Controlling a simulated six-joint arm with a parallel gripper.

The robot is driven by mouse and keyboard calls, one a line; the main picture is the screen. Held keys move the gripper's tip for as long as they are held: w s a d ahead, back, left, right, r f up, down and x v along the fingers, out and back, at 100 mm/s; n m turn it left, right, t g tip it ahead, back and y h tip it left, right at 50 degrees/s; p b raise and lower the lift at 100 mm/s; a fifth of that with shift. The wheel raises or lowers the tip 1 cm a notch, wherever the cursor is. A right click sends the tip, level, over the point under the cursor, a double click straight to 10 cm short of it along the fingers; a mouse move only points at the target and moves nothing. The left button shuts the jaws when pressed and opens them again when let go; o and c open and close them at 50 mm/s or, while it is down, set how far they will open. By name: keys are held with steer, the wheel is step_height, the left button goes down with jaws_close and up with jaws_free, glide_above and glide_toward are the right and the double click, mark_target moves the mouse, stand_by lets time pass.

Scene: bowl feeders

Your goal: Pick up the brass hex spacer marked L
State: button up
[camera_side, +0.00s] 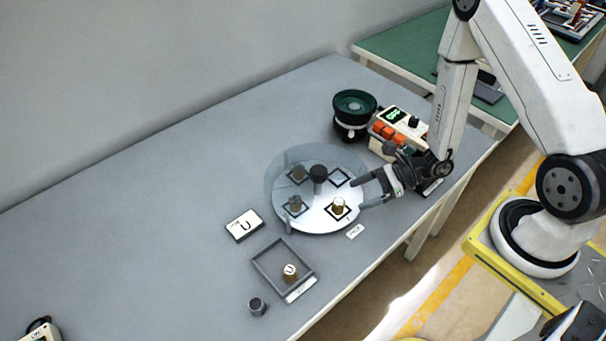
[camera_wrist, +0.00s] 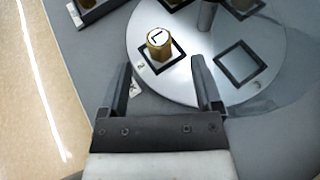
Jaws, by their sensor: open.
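The brass hex spacer marked L (camera_wrist: 158,43) stands upright in a black square outline on the round silver plate (camera_wrist: 137,22) in the wrist view. In the side view the same spacer (camera_side: 338,206) stands at the plate's front right. My gripper (camera_wrist: 163,80) is open and empty, its two fingers pointing toward the spacer but apart from it. In the side view my gripper (camera_side: 361,195) is at the right edge of the plate.

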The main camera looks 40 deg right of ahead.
mark_target(341, 202)
steer(key=shift+w+a+f, duration=0.2)
steer(key=shift+a, duration=0.2)
steer(key=shift+a, duration=0.1)
steer(key=shift+x, duration=2.5)
steer(key=shift+r, duration=0.1)
jaws_close()
